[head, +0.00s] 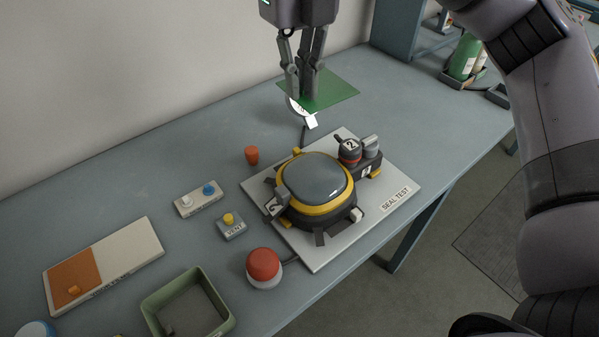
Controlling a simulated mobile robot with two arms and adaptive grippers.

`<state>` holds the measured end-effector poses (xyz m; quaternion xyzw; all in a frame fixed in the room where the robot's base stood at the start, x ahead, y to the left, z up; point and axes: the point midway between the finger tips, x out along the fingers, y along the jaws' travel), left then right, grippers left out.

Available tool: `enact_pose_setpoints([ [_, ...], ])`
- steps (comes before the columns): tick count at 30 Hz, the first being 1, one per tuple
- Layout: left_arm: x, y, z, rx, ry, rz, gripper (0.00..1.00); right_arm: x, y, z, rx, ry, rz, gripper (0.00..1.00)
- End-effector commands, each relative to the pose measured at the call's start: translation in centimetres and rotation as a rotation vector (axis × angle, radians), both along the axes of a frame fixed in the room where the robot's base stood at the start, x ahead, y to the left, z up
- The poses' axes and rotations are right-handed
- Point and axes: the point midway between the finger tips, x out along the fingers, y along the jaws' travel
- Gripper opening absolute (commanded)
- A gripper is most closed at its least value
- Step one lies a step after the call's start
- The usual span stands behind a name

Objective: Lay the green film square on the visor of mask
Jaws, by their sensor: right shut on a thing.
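The green film square (337,92) is a thin flat sheet, held in my right gripper (306,92) at the top middle. The fingers are shut on its left part and cover some of it. The film is above the back of the table, behind the mask and apart from it. The mask (325,213) lies on the white "SEAL TEST" plate, its dark grey domed visor (318,177) facing up inside a yellow rim. The visor is bare. My left gripper is not in view.
A numbered black-and-red knob (348,152) stands on the mask's right side.

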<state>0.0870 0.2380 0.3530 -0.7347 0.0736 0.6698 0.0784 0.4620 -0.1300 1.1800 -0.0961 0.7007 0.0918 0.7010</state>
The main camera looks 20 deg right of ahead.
Motion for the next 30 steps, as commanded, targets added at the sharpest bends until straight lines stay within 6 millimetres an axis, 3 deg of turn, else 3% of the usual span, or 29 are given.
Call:
enact_pose_setpoints([
  [7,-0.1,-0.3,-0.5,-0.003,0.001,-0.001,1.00,-0.2,0.0,-5.8,0.000,0.009,-0.007,0.00],
  [15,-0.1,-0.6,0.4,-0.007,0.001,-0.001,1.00,-0.1,-0.1,-12.4,-0.003,0.005,-0.010,0.00],
  [30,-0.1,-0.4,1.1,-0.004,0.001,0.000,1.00,-0.1,-0.1,-18.3,-0.003,0.005,-0.009,0.00],
])
